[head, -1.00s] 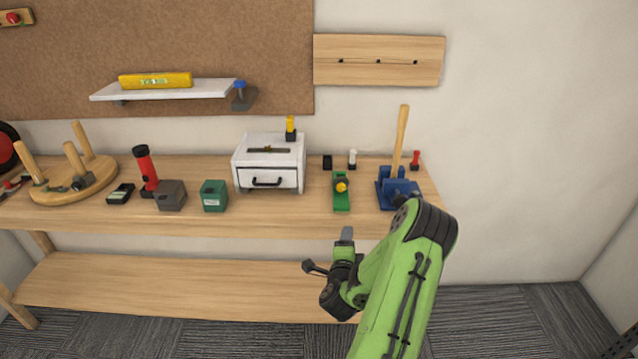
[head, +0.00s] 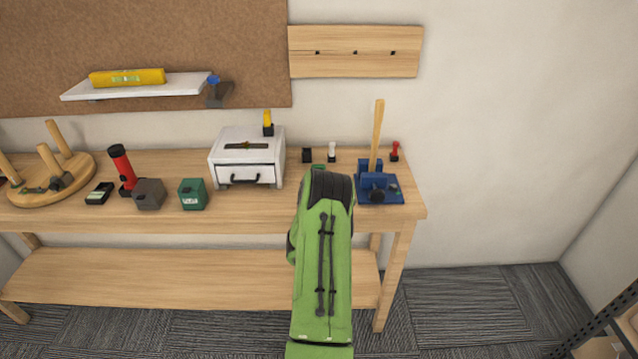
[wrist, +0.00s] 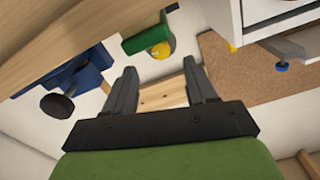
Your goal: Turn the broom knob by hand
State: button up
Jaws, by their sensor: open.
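A blue clamp-like holder (head: 364,169) stands at the right end of the workbench with a wooden handle (head: 377,135) upright in it. In the wrist view the holder (wrist: 88,72) is at the left, and a round black knob (wrist: 57,106) sticks out from it. My gripper (wrist: 158,72) is open and empty in the wrist view, its two fingers apart. The knob is off to the left of the fingers, not between them. In the head view my own arm hides the gripper.
A green bracket (wrist: 140,42) with a yellow knob (wrist: 161,50) is beyond the fingers; my arm mostly hides it in the head view. A white drawer box (head: 240,160), green box (head: 193,194) and grey box (head: 149,194) stand left. Open floor lies right.

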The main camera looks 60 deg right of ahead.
jog(key=shift+p+x, duration=1.6)
jog(key=shift+x, duration=1.35)
jog(key=shift+r, duration=0.1)
jog(key=c, duration=1)
jog(key=shift+c, duration=0.2)
jog(key=shift+n+b, duration=0.3)
jog(key=shift+b, duration=0.1)
jog(key=n+b, duration=0.2)
jog(key=shift+a+n, duration=0.1)
jog(key=shift+n, duration=0.2)
jog(key=shift+n+b, duration=1.35)
jog(key=shift+n, duration=0.85)
